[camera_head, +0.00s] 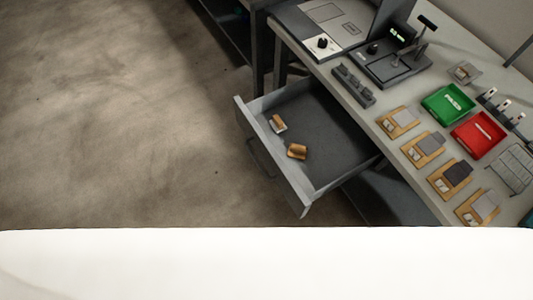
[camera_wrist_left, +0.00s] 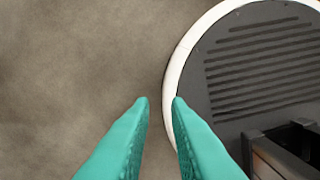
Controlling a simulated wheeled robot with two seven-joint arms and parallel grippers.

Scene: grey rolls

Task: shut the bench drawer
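The bench drawer (camera_head: 330,127) is pulled far out from under the bench (camera_head: 335,65) in the head view. Its grey front panel (camera_head: 270,160) faces the lower left, with a dark handle (camera_head: 258,158) on it. Two small brown-and-grey items (camera_head: 278,123) and (camera_head: 297,151) lie inside the drawer. My left gripper (camera_wrist_left: 160,100) shows in the left wrist view as two teal fingers with a gap between them and nothing held. It points at the floor beside a round dark base with a white rim. The drawer is not in that view. My right gripper is in neither view.
The bench top holds a green tray (camera_head: 447,104), a red tray (camera_head: 478,134), several wooden holders (camera_head: 422,149), a wire rack (camera_head: 512,167) and dark equipment (camera_head: 390,62). Bare floor (camera_head: 110,110) lies left of the drawer. A white surface covers the bottom of the head view.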

